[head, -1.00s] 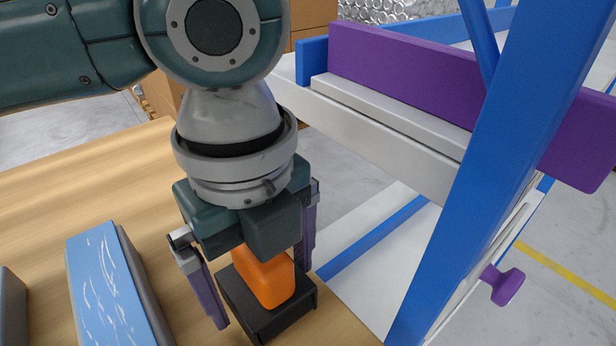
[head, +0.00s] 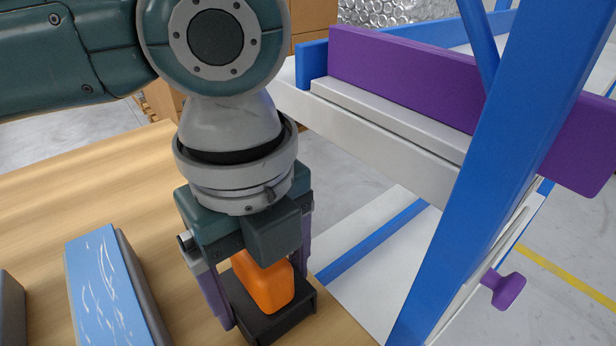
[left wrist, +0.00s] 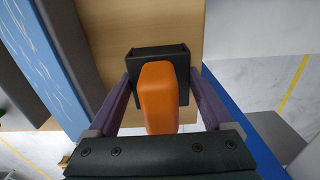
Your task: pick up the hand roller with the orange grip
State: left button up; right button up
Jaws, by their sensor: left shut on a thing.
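The hand roller's orange grip (head: 266,288) stands upright in a dark box-shaped part (head: 287,322) near the table's right edge. I cannot tell whether that dark part is the roller's body or a holder. My left gripper (head: 268,293) points down over it and is shut, with one purple finger on each side. In the left wrist view the orange grip (left wrist: 158,98) lies between the fingers, and the fingertips reach the sides of the dark part (left wrist: 172,52). The roller's underside is hidden. My right gripper is not in view.
A long block with a blue, white-streaked top (head: 105,280) lies on the wooden table (head: 60,200) to the left. A grey object (head: 10,305) is at the left edge. A blue frame (head: 480,180) with a purple board (head: 400,75) stands close on the right.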

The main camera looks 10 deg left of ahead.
pick_arm(q)
jog(key=shift+c, duration=0.7)
jog(key=shift+r, duration=0.6)
notch_tip(320, 180, up, 19)
jog(key=p, duration=0.5)
jog(key=shift+f, duration=0.1)
